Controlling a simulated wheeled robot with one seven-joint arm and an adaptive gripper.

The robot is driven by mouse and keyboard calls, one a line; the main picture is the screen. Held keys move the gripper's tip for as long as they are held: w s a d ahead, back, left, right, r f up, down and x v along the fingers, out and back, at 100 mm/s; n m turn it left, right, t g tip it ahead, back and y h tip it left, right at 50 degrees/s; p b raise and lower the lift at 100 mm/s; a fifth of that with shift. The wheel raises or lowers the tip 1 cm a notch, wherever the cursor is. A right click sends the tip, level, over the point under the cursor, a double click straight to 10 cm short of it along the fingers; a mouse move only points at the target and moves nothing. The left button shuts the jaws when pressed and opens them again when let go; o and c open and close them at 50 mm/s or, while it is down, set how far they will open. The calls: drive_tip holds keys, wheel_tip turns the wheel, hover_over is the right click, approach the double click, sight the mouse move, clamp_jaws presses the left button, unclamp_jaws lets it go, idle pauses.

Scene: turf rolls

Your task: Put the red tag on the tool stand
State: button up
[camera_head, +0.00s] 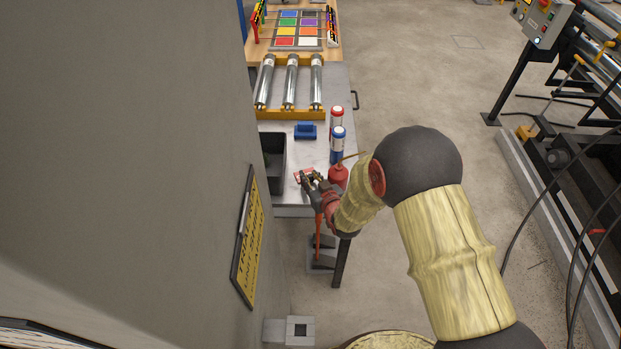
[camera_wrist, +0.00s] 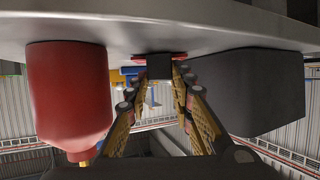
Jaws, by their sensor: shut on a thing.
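The red tag (camera_head: 303,175) shows as a small red and pale patch at my gripper's fingertips, over the near part of the grey table; the fingers hide part of it. In the wrist view a small dark block with a red edge, seemingly the tag (camera_wrist: 179,56), sits between the fingertips. My gripper (camera_head: 308,179) is shut on it, close to the tabletop; the fingers (camera_wrist: 155,88) also show in the wrist view. I cannot tell whether the tag touches the table. I cannot tell for sure which thing is the tool stand; a small blue block (camera_head: 305,131) stands farther back.
A black bin (camera_head: 278,158) is left of my gripper, and a red can (camera_head: 338,176) is close on its right. Red-capped (camera_head: 336,118) and blue-capped (camera_head: 338,140) bottles stand behind the can. A yellow rack (camera_head: 290,115) holds metal cylinders. A wall edge bounds the left.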

drive_tip(key=shift+f, duration=0.1)
drive_tip(key=shift+f, duration=0.1)
drive_tip(key=o, duration=0.8)
drive_tip(key=shift+o, duration=0.6)
